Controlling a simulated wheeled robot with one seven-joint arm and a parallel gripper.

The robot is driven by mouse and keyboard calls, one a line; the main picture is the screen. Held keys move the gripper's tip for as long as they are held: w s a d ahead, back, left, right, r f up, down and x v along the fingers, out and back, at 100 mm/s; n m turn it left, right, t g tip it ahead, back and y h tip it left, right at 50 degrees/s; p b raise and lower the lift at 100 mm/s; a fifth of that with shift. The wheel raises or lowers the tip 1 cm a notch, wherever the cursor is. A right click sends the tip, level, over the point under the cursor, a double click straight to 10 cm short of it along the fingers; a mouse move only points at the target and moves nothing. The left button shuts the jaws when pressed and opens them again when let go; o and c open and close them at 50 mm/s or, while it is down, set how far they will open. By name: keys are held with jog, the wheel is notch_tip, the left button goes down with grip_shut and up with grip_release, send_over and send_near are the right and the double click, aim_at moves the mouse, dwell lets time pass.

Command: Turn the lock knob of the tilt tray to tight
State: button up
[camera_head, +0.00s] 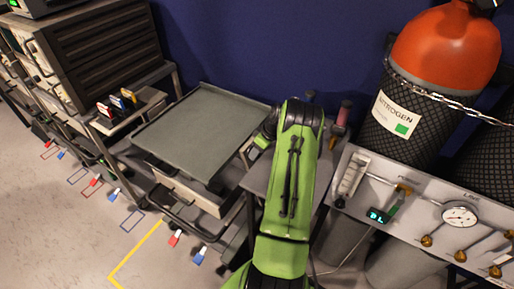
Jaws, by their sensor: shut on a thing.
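The tilt tray is probably the flat grey-green tray (203,132) left of centre, on a dark frame. No lock knob can be made out on it; the arm covers the area just right of the tray. My green and black arm reaches up the middle of the view, its far end beside the tray's right edge. My gripper's fingers are hidden behind the arm, so neither they nor what they touch can be seen.
A drawer (187,188) sits under the tray. A small grey table (259,177) stands behind my arm. At right are a gauge panel (423,212) and an orange-topped nitrogen cylinder (446,48). A slatted dark cabinet (100,50) stands at left.

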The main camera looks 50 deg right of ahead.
jog(key=o, duration=1.1)
jog(key=shift+c, duration=0.2)
jog(key=shift+r, duration=0.1)
jog(key=p+v, duration=0.3)
jog(key=v, duration=1.2)
jog(key=shift+r, duration=0.25)
jog(key=shift+s+d, duration=0.1)
